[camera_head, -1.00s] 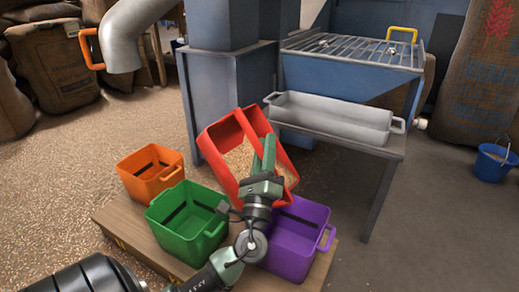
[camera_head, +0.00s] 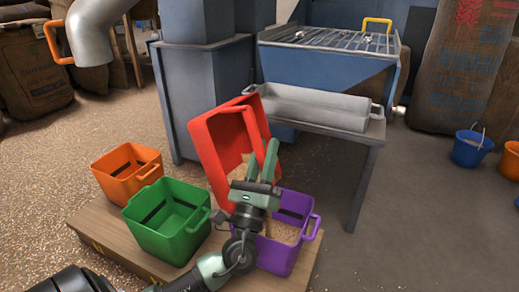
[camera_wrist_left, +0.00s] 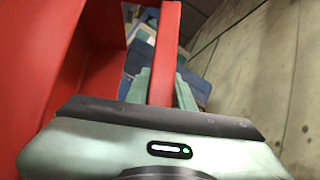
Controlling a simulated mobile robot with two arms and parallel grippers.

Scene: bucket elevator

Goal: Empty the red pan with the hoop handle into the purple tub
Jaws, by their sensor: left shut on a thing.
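The red pan (camera_head: 212,150) is held up above the purple tub (camera_head: 277,258), steeply tilted with its opening toward the tub. Some grain (camera_head: 240,172) shows inside the pan at its lower side. Grain (camera_head: 283,232) also lies in the purple tub. My left gripper (camera_head: 262,162) is shut on the pan's hoop handle, in front of the pan and over the tub. In the left wrist view, the red handle (camera_wrist_left: 165,50) runs between the two fingers. The gripper and wrist hide the pan's lower edge and part of the tub. My right gripper is not in view.
A green tub (camera_head: 168,225) and an orange tub (camera_head: 128,173) stand left of the purple tub on a wooden platform (camera_head: 110,235). A grey tray (camera_head: 315,108) sits on a table behind. Blue machine columns (camera_head: 200,90) rise close behind the pan.

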